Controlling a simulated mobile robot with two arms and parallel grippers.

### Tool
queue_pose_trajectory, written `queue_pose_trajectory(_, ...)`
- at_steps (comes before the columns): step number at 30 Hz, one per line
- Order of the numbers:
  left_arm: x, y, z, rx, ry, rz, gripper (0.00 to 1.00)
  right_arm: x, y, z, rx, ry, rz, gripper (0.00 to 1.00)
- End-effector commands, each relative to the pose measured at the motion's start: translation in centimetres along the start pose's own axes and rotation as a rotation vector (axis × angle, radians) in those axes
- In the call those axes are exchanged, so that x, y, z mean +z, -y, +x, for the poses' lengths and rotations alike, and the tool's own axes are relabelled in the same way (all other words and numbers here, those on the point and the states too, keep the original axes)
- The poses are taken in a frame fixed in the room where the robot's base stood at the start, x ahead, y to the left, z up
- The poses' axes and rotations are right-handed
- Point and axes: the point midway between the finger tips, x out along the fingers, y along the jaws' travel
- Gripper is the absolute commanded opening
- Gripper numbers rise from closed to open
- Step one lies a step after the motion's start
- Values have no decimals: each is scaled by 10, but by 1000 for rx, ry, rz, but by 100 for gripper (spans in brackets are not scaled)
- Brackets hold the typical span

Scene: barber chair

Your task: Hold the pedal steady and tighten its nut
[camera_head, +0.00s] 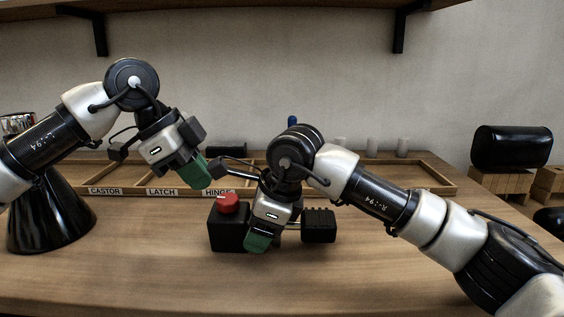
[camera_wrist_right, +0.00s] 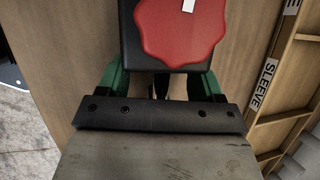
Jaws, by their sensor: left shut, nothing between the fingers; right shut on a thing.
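The pedal shows in the head view as a dark ribbed block (camera_head: 319,226) on the table, with a thin light rod running left from it behind my right gripper. To its left is a black block (camera_head: 226,236) with a red lobed knob (camera_head: 228,203) on top; the knob also fills the top of the right wrist view (camera_wrist_right: 180,30). I cannot make out a separate nut. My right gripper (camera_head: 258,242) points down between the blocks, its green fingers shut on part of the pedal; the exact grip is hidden. My left gripper (camera_head: 196,172) is shut and empty, raised above and left of the knob.
A wooden tray (camera_head: 430,184) with labelled compartments lies behind, close to both grippers. A black cone-shaped stand (camera_head: 48,220) is at the left. A black cushion on wooden blocks (camera_head: 510,146) stands at the right. The front of the table is clear.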

Motion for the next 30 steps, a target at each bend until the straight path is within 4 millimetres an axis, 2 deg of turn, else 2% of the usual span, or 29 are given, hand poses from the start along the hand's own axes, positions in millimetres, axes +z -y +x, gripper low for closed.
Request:
queue_pose_trajectory(6,12,0,21,0,-1,0,0,-1,0,1,-1,-2,0,10)
queue_pose_trajectory(10,15,0,27,-2,-2,1,0,-1,0,1,-1,-2,-1,10)
queue_pose_trajectory(30,15,0,32,0,0,0,0,0,0,1,0,-2,-3,10)
